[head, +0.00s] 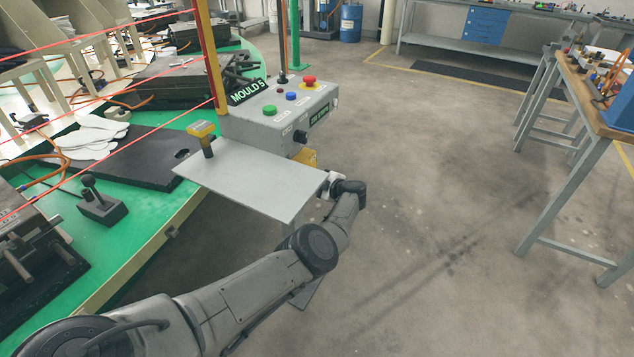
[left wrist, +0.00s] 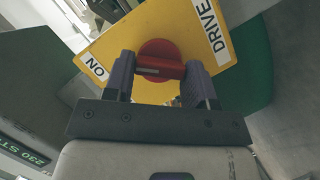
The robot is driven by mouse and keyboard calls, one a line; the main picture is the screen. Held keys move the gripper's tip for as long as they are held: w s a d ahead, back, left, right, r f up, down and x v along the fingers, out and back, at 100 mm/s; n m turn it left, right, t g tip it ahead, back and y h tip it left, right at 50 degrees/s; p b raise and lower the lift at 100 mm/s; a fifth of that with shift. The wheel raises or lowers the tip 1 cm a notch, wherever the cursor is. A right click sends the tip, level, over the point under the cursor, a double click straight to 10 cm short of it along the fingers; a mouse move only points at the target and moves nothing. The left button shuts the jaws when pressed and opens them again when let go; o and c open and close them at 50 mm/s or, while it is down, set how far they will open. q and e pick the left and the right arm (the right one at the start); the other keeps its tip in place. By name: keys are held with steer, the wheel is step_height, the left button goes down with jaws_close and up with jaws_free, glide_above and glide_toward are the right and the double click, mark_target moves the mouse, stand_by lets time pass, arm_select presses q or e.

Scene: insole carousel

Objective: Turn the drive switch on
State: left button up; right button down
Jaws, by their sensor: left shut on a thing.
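The drive switch is a red rotary knob (left wrist: 160,55) on a yellow plate (left wrist: 118,50) in the left wrist view. The plate sits tilted in that picture, with DRIVE at upper right and ON at lower left. My left gripper (left wrist: 160,72) is shut on the knob's red bar, one finger on each side. The bar lies nearly level across the picture there, between the fingers. In the head view a yellow plate (head: 305,157) shows partly at the lower side of the grey control box, with its knob hidden. My left gripper's fingers are hidden there. My right gripper is in neither view.
The grey control box (head: 262,125) carries a red emergency button (head: 309,81), coloured buttons and a MOULD 5 sign. A grey shelf plate (head: 250,178) juts out in front of it, close to my left arm. The floor to the right is clear up to a workbench (head: 600,110).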

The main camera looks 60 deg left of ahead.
arm_select(q)
steer(key=shift+m, duration=0.3)
stand_by(0.4)
steer(key=o, duration=0.9)
steer(key=shift+o, duration=0.2)
steer(key=p+v, duration=0.5)
steer(key=v, duration=0.9)
steer(key=shift+p, duration=0.4)
steer(key=shift+a+r, duration=0.1)
steer(key=shift+a, duration=0.05)
